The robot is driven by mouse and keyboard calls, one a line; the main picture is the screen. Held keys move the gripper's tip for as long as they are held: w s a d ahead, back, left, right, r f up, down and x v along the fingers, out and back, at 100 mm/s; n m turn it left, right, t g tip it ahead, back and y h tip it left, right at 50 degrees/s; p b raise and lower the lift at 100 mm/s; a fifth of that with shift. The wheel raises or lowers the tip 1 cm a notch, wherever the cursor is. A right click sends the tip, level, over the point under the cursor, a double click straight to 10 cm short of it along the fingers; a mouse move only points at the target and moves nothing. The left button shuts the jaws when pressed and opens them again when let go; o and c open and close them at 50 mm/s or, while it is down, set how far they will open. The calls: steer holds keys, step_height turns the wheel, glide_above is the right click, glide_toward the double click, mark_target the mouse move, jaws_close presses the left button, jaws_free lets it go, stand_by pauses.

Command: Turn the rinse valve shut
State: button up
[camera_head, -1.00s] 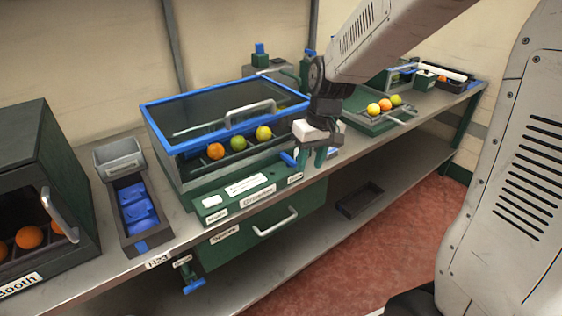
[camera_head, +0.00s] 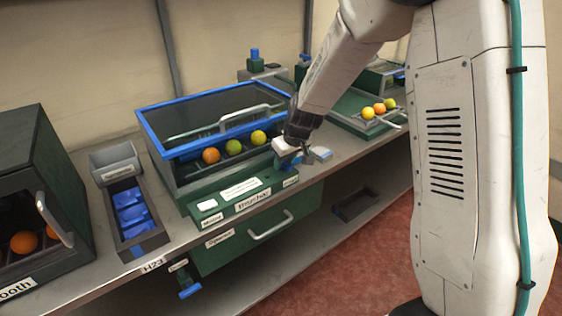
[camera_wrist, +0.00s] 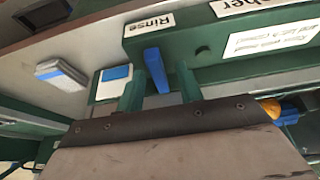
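The rinse valve is a blue lever (camera_wrist: 156,70) under the "Rinse" label (camera_wrist: 149,24) on the green machine front in the wrist view. In the head view the lever is largely hidden by my gripper (camera_head: 286,163), at the right end of the green panel. In the wrist view my gripper (camera_wrist: 160,88) has its two green fingers apart, one on each side of the lever. A gap shows between the lever and each finger, so it is not clamped. Whether the fingertips reach past the lever is hard to tell.
A tray (camera_head: 372,127) with fruits is at the right. A blue and white block (camera_wrist: 62,75) lies on the bench beside the valve. A drawer handle (camera_head: 270,226) sticks out below.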

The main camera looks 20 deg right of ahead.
steer(key=shift+f, duration=0.1)
jaws_close()
steer(key=c, duration=0.8)
jaws_free()
steer(key=shift+a, duration=0.35)
steer(key=shift+w+d, duration=0.1)
steer(key=shift+d, duration=0.1)
steer(key=shift+m, duration=0.4)
steer(key=m+h, duration=0.1)
steer(key=m, duration=0.2)
steer(key=shift+f+m+h, duration=0.1)
steer(key=shift+m+h, duration=0.5)
steer(key=shift+m, duration=0.3)
